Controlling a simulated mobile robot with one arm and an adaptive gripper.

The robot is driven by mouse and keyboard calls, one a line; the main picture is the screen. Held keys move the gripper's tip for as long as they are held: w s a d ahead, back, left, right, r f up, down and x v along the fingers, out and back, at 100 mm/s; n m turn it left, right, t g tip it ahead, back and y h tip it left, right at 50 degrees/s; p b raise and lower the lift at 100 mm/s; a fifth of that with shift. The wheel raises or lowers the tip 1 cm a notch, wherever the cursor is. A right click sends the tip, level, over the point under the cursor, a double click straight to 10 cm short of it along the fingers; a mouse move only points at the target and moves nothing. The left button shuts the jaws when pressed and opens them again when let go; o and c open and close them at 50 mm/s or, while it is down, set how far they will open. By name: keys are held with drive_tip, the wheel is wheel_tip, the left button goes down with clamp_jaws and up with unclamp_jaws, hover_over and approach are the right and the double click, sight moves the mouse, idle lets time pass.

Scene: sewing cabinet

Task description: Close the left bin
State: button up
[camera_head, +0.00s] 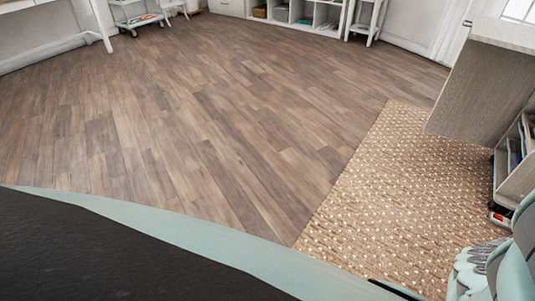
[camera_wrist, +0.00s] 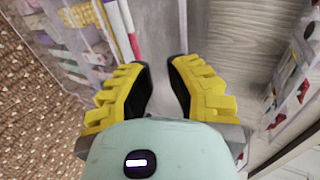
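A sewing cabinet stands at the right edge of the camera_head view, with a light wood panel (camera_head: 482,92) swung out from it and shelves holding small items (camera_head: 516,155) behind. Which part is the left bin I cannot tell for sure. In the wrist view, clear bins with colourful contents (camera_wrist: 75,45) are at the upper left, and a pale wood panel (camera_wrist: 232,38) is at the upper right. My gripper (camera_wrist: 160,82) has yellow ribbed fingers spread apart. A pale strip shows in the gap between them; whether they touch it is unclear. The gripper is out of view in camera_head.
A woven rug (camera_head: 385,185) lies beside the cabinet. The wood floor (camera_head: 190,110) is broad and clear. White shelving (camera_head: 305,14), a stool (camera_head: 366,20) and a cart (camera_head: 137,16) stand along the far wall.

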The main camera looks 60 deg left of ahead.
drive_tip(key=o, duration=0.4)
drive_tip(key=shift+a+f, duration=0.1)
drive_tip(key=shift+f, duration=0.05)
drive_tip(key=shift+o, duration=0.2)
drive_tip(key=shift+a, duration=0.15)
drive_tip(key=v, duration=1.2)
